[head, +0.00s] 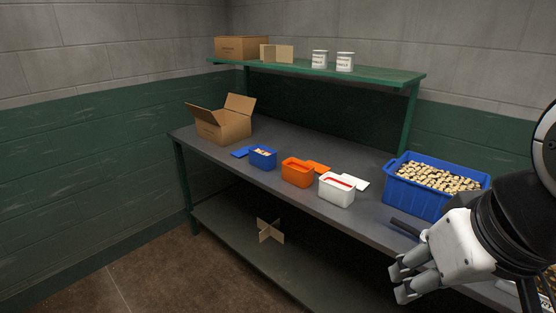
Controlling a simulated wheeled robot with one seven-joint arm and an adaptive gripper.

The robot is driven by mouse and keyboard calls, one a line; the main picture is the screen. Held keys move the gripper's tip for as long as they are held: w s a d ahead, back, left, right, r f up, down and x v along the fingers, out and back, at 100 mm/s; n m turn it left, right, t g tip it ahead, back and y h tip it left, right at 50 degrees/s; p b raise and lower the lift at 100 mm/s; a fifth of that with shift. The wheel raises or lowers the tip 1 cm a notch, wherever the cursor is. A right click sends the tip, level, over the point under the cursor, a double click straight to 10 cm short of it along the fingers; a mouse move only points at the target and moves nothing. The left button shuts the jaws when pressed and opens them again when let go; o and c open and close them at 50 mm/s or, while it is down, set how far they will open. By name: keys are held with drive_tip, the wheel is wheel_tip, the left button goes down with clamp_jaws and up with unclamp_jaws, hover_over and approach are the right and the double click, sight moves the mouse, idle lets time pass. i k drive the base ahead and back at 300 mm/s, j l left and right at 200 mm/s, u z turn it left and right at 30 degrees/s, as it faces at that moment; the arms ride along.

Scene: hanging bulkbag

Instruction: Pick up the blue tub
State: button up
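The small blue tub (262,160) stands upright on the grey workbench (345,222), left of an orange tub. It holds some light-coloured pieces, too small to make out. A flat blue lid (241,152) lies beside it on the left. My gripper (398,281) is at the lower right, in front of the bench's front edge and far from the blue tub. Its two fingertips are apart with nothing seen between them.
An orange tub (297,174) and a white tub (336,191) stand to the right, lids beside them. A large blue crate (413,194) of corks is near my arm. An open carton (224,128) is behind left. A green shelf (378,75) overhangs the back.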

sight(263, 158)
drive_tip(key=i+j, duration=0.3)
drive_tip(key=i+j+z, duration=0.1)
drive_tip(key=i+j, duration=0.25)
drive_tip(key=j, duration=0.15)
drive_tip(key=i+j, duration=0.3)
drive_tip(key=i+j+z, duration=0.1)
drive_tip(key=i+j, duration=0.2)
drive_tip(key=j, duration=0.2)
drive_tip(key=i+j, duration=0.3)
drive_tip(key=j, duration=0.15)
drive_tip(key=i+j+z, duration=0.1)
drive_tip(key=i+j, duration=0.2)
drive_tip(key=j, duration=0.15)
drive_tip(key=i+j, duration=0.3)
drive_tip(key=j, duration=0.15)
drive_tip(key=z, duration=0.05)
